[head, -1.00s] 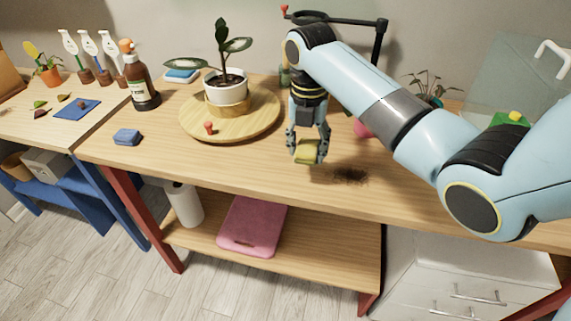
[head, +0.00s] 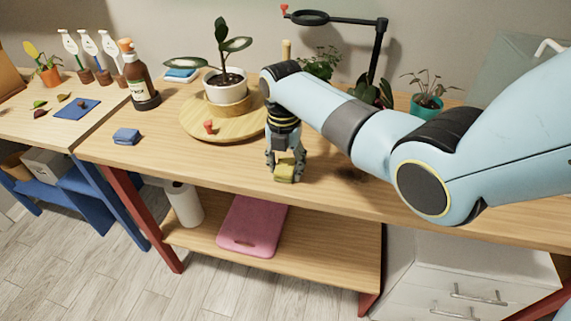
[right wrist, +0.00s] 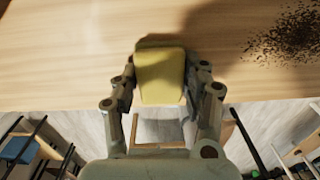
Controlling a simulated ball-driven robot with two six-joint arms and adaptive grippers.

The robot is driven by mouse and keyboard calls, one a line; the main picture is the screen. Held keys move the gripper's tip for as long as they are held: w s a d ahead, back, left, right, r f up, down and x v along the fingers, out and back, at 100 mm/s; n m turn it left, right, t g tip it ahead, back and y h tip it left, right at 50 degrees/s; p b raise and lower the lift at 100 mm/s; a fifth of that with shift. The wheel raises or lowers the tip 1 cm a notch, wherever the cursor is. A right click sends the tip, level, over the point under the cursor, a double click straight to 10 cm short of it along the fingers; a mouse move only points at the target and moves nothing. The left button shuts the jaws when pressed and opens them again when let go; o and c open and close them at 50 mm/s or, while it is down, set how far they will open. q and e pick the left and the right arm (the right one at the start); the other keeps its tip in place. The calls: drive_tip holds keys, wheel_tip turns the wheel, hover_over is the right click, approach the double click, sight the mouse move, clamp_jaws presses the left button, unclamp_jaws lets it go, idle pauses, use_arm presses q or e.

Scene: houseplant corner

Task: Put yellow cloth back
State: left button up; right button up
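The yellow cloth (head: 284,173) is a small folded block near the front edge of the wooden workbench (head: 350,203). My right gripper (head: 285,169) points down over it, with a finger on each side. In the right wrist view the cloth (right wrist: 160,77) sits between the fingertips of my right gripper (right wrist: 160,85), which are shut on it. A shadow lies close around the cloth; I cannot tell whether it touches the bench top. My left gripper is not in view.
A round wooden turntable (head: 205,126) with a potted plant (head: 226,85) stands behind and left. A blue folded cloth (head: 127,136) lies further left. Dark spilled soil (right wrist: 285,38) is to the right of the gripper. The bench front between blue cloth and gripper is clear.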

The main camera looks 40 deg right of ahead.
sight(284, 165)
drive_tip(key=o, duration=0.4)
wheel_tip(284, 165, up, 12)
drive_tip(key=shift+w+a+r+p, duration=0.1)
drive_tip(key=shift+p, duration=0.25)
idle(0.5)
